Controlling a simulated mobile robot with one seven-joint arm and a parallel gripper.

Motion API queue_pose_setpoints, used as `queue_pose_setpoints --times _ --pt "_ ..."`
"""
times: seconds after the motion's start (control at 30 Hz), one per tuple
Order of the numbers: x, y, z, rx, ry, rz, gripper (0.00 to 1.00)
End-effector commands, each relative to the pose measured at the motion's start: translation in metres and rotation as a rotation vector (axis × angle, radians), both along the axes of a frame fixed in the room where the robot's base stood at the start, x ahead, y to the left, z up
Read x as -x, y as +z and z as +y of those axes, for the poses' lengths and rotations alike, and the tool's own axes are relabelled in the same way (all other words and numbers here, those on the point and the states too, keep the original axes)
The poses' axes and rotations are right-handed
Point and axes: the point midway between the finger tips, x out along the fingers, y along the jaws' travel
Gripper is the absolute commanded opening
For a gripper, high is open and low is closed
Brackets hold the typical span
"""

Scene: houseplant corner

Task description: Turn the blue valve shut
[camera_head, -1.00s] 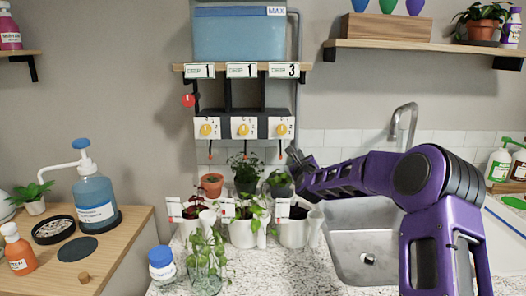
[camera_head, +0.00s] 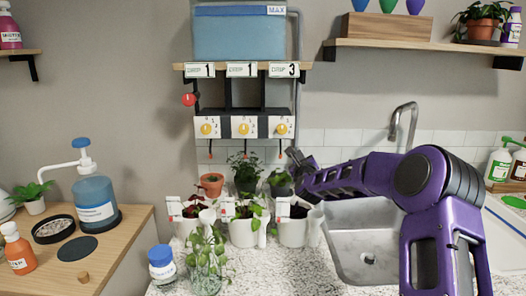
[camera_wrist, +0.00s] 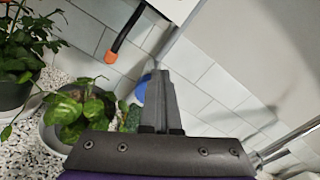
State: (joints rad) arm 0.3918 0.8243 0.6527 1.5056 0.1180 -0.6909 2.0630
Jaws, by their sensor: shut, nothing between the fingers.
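The blue valve (camera_wrist: 141,90) shows in the wrist view as a blue piece at the lower end of a grey pipe on the tiled wall. My gripper's fingers cover part of it. My gripper (camera_wrist: 160,76) is shut, with its fingertips in front of the valve's right side; I cannot tell whether they touch it. In the head view my gripper (camera_head: 292,152) is at the wall, below and right of the dial boxes, and I cannot make out the valve there.
A potted plant (camera_wrist: 75,115) sits close left of my fingers. An orange-tipped black tube (camera_wrist: 124,35) hangs above. In the head view, white pots (camera_head: 292,230) stand on the counter below, the sink (camera_head: 350,240) lies right, and a water tank (camera_head: 240,38) is above.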

Motion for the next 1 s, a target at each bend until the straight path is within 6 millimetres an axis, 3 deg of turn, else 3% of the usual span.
queue_pose_setpoints --times 1.0 --pt "0.000 -0.017 0.017 0.000 -0.003 0.012 0.00"
